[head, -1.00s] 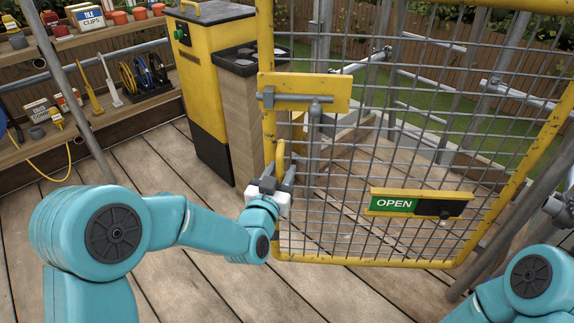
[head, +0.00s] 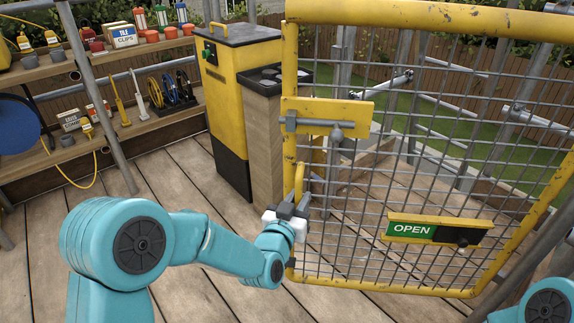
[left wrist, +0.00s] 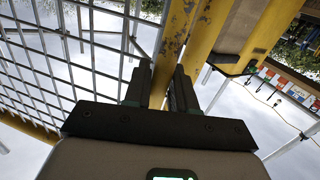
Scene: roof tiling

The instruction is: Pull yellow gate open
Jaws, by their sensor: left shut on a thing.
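The yellow gate (head: 289,160) has a yellow frame filled with grey wire mesh and stands at the right of the head view. A grey bolt (head: 318,125) sits on its yellow latch plate. A sign reading OPEN (head: 410,230) is on its lower part. In the left wrist view the fingers (left wrist: 163,95) close around a yellow bar beside the mesh. My right gripper is not in view; only part of my right arm shows at the lower right.
A yellow cabinet (head: 228,95) and a wooden post box with a dark top (head: 262,140) stand left of the gate. Shelves (head: 130,125) with tools and cups are at the far left. The plank deck (head: 200,290) in front is clear.

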